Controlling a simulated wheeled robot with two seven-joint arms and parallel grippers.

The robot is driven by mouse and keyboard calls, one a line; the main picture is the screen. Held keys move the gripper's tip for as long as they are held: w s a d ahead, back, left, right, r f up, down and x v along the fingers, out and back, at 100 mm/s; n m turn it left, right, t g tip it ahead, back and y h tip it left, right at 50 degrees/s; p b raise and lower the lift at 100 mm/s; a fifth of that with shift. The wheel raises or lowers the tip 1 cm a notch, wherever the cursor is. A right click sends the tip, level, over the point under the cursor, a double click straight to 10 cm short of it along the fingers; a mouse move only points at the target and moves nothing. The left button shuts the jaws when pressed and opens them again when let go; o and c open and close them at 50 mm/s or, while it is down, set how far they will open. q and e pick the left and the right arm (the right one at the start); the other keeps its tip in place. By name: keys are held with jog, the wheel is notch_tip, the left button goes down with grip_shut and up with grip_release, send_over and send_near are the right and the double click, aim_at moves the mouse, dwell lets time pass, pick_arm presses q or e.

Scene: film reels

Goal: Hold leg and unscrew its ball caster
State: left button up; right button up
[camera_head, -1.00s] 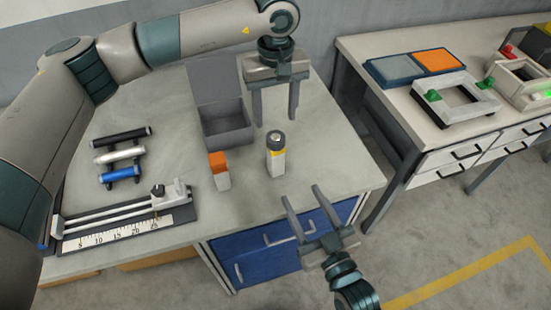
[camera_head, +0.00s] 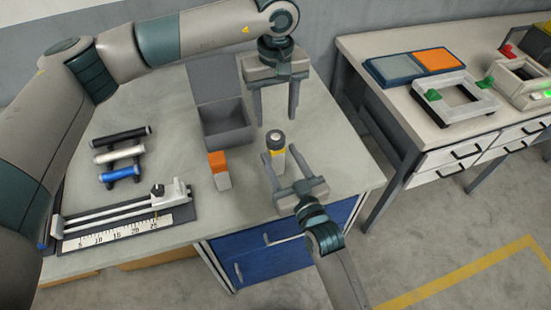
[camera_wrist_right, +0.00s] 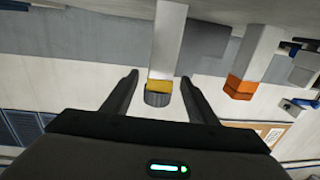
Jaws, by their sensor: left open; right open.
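A pale leg (camera_head: 278,160) with a yellow band and a dark caster (camera_head: 275,136) on top stands upright on the bench. In the right wrist view the leg (camera_wrist_right: 167,45) appears upside down, with its dark caster (camera_wrist_right: 158,99) between my fingers. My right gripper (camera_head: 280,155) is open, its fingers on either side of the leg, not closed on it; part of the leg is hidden. My left gripper (camera_head: 275,117) is open and empty, pointing down just behind and above the caster.
A short white block with an orange top (camera_head: 218,170) stands left of the leg. A grey open box (camera_head: 226,125) is behind it. Several cylinders on a rack (camera_head: 119,156) and a ruler fixture (camera_head: 125,222) lie at left. A second bench (camera_head: 380,60) is at right.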

aim_at(278, 153)
jog(key=shift+x, duration=1.8)
grip_shut()
